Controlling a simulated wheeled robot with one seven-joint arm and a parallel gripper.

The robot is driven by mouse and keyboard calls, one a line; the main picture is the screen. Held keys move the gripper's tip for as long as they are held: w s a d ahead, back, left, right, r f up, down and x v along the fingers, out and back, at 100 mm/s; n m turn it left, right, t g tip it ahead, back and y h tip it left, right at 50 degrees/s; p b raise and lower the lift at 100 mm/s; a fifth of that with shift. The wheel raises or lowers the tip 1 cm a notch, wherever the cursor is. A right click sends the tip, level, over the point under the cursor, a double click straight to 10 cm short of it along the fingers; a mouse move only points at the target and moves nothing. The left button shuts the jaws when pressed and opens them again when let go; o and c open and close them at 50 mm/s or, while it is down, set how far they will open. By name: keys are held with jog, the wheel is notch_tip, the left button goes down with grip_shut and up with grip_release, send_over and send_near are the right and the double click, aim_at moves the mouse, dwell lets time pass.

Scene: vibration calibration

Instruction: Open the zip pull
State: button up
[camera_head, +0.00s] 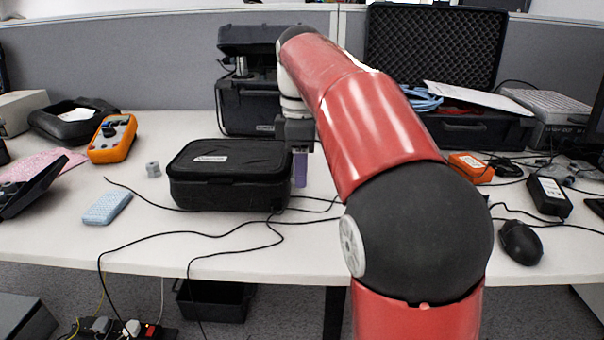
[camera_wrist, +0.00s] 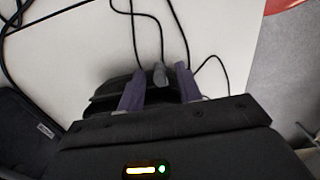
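The black zip case (camera_head: 228,178) lies closed on the table, a pale label on its lid. My gripper (camera_head: 300,168) points down at the case's right end; a purple finger shows in the head view. In the wrist view my gripper's two purple fingers (camera_wrist: 160,76) are apart. A small grey piece (camera_wrist: 159,74) shows between them, with gaps at both sides; I cannot tell if it is the zip pull. No zip pull can be made out in the head view.
Thin black cables (camera_head: 270,232) cross the table in front of the case. An open black case (camera_head: 248,100) stands behind it. An orange meter (camera_head: 112,138), a small grey cube (camera_head: 153,170) and a blue-white block (camera_head: 107,207) lie left. A mouse (camera_head: 520,242) lies right.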

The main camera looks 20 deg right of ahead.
jog(key=shift+f, duration=0.35)
grip_shut()
